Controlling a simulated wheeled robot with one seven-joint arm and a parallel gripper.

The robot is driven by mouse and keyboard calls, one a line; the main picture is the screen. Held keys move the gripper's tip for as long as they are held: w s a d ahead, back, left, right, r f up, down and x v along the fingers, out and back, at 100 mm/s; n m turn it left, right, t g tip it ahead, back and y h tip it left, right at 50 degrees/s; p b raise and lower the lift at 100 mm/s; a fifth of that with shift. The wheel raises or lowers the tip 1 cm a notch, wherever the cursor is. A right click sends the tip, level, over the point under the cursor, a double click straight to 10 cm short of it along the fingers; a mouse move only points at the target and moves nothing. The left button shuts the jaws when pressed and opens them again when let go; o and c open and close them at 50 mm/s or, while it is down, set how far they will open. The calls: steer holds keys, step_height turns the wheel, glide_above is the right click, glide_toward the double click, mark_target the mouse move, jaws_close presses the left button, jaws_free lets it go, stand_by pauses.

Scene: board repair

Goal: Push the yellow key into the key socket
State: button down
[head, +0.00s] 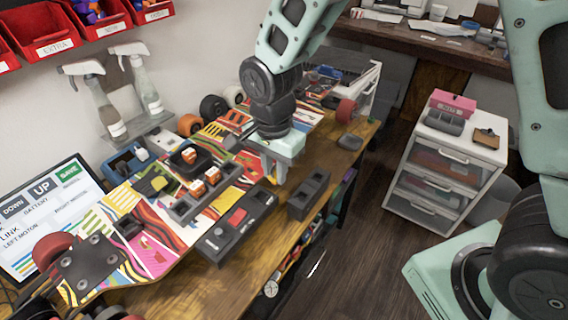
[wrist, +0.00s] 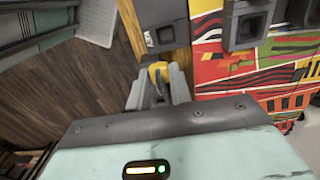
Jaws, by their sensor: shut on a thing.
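A dark grey block with a small white label (wrist: 162,22) lies just beyond the key. I cannot tell whether the key touches it or sits in it. A grey block with a dark square opening (wrist: 248,24) stands to its right.
The skateboard deck (head: 160,245) carries several orange-and-white pieces (head: 197,188) in dark holders. A white drawer unit (head: 445,165) stands right, across open floor.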

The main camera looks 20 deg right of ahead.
steer(key=shift+s+a, duration=0.15)
steer(key=shift+a, duration=0.7)
steer(key=shift+s+a, duration=0.15)
steer(key=shift+a, duration=0.7)
steer(key=shift+r+p, duration=0.15)
steer(key=shift+p, duration=0.2)
steer(key=shift+f+b, duration=0.6)
steer(key=shift+f, duration=1.15)
stand_by(2.1)
steer(key=c, duration=0.9)
jaws_free()
steer(key=shift+r+p, duration=0.3)
steer(key=shift+r+p, duration=1.05)
steer(key=shift+r, duration=0.15)
